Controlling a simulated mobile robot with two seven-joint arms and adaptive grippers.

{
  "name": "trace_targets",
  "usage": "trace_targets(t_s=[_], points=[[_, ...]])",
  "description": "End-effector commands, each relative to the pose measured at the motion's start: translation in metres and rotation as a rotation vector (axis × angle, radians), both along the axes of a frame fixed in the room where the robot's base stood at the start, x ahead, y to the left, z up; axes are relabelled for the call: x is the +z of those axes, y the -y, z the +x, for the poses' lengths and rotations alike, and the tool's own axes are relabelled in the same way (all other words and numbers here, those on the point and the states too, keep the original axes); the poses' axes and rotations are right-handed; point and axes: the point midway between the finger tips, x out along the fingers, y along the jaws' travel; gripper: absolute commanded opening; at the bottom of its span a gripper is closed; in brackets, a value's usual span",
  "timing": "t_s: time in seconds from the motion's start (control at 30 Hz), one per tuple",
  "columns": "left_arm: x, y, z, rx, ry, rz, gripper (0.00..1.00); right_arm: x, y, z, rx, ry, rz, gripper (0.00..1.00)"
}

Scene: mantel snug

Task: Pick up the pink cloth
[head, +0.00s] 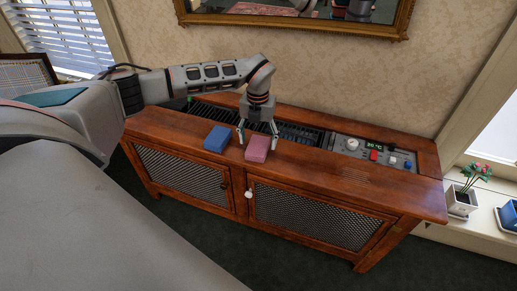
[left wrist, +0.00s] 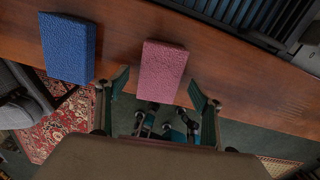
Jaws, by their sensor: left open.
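The pink cloth (head: 257,148) is a folded block lying on the front part of the wooden cabinet top, and it also shows in the left wrist view (left wrist: 161,72). My left gripper (head: 257,144) is open above and just behind the cloth, fingers pointing down. In the left wrist view its fingertips (left wrist: 158,92) are apart, with the cloth lying between and beyond them. I cannot tell whether a finger touches the cloth. My right gripper is not in view.
A blue folded cloth (head: 217,139) lies just left of the pink one. A dark slatted grille (head: 300,132) and a control panel (head: 372,152) with knobs and a display are set in the cabinet top (head: 330,172). The top is clear to the right of the pink cloth.

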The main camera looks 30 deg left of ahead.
Motion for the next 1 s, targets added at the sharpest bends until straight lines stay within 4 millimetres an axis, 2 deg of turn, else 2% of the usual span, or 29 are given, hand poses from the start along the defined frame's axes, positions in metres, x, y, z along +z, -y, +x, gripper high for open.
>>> trace_targets(t_s=[0.03,0.1,0.37,0.5,0.53,0.87,1.0], points=[[-0.0112,0.0005,-0.0012,0.000,-0.004,0.000,0.67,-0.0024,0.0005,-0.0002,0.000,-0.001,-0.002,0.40],[-0.0180,0.0002,-0.0005,0.000,-0.002,-0.001,0.67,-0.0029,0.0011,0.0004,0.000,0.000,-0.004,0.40],[-0.0200,-0.0002,0.0001,0.000,0.001,0.000,0.67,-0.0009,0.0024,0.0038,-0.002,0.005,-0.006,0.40],[-0.0200,0.0000,0.0000,0.000,0.001,0.000,0.30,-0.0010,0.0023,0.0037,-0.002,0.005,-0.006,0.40],[-0.0201,-0.0001,0.0000,0.000,0.001,0.000,0.26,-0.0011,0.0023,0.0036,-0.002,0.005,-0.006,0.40],[-0.0193,-0.0001,0.0000,0.000,0.001,0.000,0.25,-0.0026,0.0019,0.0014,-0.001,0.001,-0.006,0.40],[-0.0121,0.0000,0.0008,-0.001,0.003,0.000,0.25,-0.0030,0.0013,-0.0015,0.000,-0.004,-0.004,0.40]])
